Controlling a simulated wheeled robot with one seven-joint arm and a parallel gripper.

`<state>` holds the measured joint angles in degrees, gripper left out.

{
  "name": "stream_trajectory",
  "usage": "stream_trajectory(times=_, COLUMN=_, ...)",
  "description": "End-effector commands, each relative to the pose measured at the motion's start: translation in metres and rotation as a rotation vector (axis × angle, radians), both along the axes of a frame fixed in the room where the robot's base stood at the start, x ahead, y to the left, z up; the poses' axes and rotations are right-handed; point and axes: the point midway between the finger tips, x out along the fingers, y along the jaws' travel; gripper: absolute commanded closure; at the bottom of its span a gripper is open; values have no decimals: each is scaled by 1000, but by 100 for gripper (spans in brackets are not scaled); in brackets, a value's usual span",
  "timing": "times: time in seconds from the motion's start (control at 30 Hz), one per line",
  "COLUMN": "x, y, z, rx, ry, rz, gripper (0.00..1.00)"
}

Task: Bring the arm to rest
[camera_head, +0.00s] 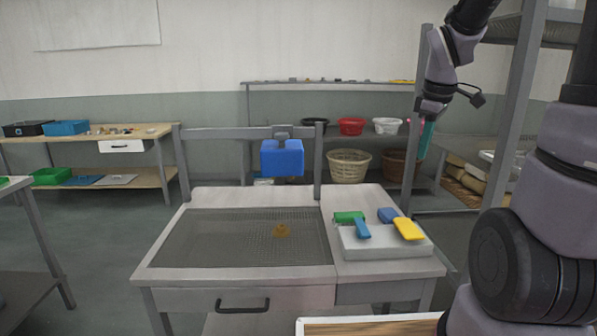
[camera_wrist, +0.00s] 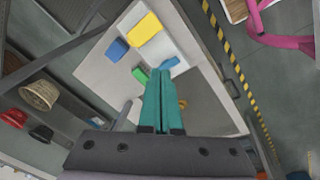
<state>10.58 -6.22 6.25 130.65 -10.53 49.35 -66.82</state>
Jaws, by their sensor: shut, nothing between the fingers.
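My gripper (camera_head: 426,139) is raised at the right of the head view, above and beyond the right side of the tank table. Its teal fingers point down. In the wrist view my gripper (camera_wrist: 161,75) shows its two teal fingers pressed together with nothing between them. The fingers are apart from the table and everything on it. Part of my arm fills the right edge of the head view.
The table holds a mesh-covered tank (camera_head: 180,237) and a white tray (camera_head: 385,251) with green-blue and blue-yellow handled tools (camera_head: 408,228). A blue box (camera_head: 282,158) hangs on the rear frame. A grey shelf post (camera_head: 516,110) stands close right of my gripper. Baskets (camera_head: 349,170) sit behind.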

Motion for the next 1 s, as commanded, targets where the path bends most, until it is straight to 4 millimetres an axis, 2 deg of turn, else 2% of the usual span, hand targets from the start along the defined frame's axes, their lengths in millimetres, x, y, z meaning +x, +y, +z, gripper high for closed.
stream_trajectory(times=0.03, x=-13, y=8, z=18, rx=34, ry=-46, rz=-103, gripper=100)
stream_trajectory(times=0.2, x=-59, y=30, z=62, rx=216, ry=-162, rz=-492, gripper=100)
stream_trajectory(times=0.33, x=-93, y=44, z=85, rx=386, ry=-218, rz=-753, gripper=100)
stream_trajectory(times=0.5, x=-124, y=56, z=100, rx=569, ry=-237, rz=-981, gripper=100)
stream_trajectory(times=0.67, x=-136, y=60, z=104, rx=644, ry=-232, rz=-1071, gripper=100)
stream_trajectory(times=1.0, x=-136, y=60, z=105, rx=651, ry=-230, rz=-1081, gripper=100)
